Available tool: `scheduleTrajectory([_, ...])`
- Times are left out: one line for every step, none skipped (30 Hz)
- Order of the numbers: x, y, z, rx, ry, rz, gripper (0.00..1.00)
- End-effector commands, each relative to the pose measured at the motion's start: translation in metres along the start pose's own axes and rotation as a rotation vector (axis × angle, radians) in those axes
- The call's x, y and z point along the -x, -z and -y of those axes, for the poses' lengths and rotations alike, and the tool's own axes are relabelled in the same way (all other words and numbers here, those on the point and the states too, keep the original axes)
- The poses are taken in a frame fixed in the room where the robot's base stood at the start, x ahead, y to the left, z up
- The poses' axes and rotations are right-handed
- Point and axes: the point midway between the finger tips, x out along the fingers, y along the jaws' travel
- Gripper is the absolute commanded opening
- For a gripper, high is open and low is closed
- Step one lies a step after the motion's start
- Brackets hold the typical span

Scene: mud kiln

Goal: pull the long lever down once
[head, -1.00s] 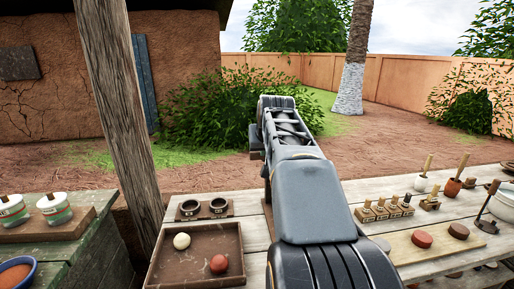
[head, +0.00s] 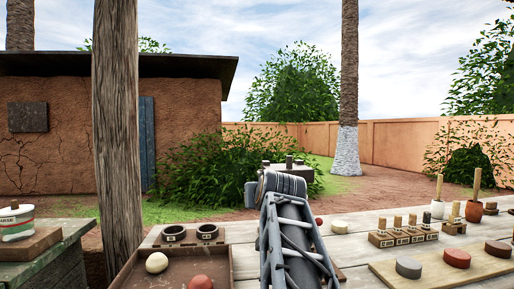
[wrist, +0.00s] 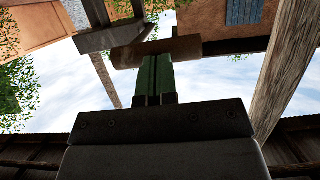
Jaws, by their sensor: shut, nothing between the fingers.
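In the wrist view my gripper (wrist: 158,62) is shut, its two green fingers side by side with nothing between them. A brown wooden bar (wrist: 188,48) lies crosswise at the fingertips; it looks like the handle of the long lever. The fingers overlap its edge in the picture, but I cannot tell whether they touch it. A grey beam (wrist: 105,38) shows just beyond the bar; I cannot tell whether they are joined. In the head view my arm reaches forward over the table, and I cannot make out the lever or my fingers there.
A wooden post (head: 117,140) stands left of my arm. The table holds a brown tray (head: 228,262) with two balls, dark cups (head: 207,232), a row of stamps (head: 402,237) and coloured discs (head: 457,258) on a board. A green table (head: 60,265) is at far left.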

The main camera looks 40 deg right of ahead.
Motion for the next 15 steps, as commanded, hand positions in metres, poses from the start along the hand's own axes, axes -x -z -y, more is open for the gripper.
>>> scheduleTrajectory([-0.007,-0.017,0.0,0.0,0.001,0.005,0.0])
scheduleTrajectory([-0.008,-0.021,0.0,0.0,0.001,0.006,0.0])
scheduleTrajectory([-0.01,-0.026,0.0,-0.001,0.001,0.008,0.0])
scheduleTrajectory([-0.012,-0.029,0.0,-0.001,0.001,0.008,0.0])
scheduleTrajectory([-0.013,-0.033,0.0,-0.001,0.002,0.009,0.0])
scheduleTrajectory([-0.015,-0.037,0.0,-0.001,0.002,0.01,0.0])
scheduleTrajectory([-0.016,-0.04,0.0,-0.001,0.002,0.01,0.0])
scheduleTrajectory([-0.018,-0.043,0.001,-0.001,0.002,0.01,0.0])
scheduleTrajectory([-0.019,-0.046,0.001,-0.001,0.002,0.011,0.0])
scheduleTrajectory([-0.021,-0.048,0.001,-0.001,0.002,0.011,0.0])
scheduleTrajectory([-0.022,-0.05,0.001,-0.001,0.002,0.011,0.0])
scheduleTrajectory([-0.023,-0.053,0.001,-0.001,0.002,0.01,0.0])
scheduleTrajectory([-0.024,-0.054,0.001,-0.001,0.002,0.01,0.0])
scheduleTrajectory([-0.025,-0.056,0.001,-0.001,0.002,0.01,0.0])
scheduleTrajectory([-0.026,-0.058,0.001,-0.001,0.002,0.01,0.0])
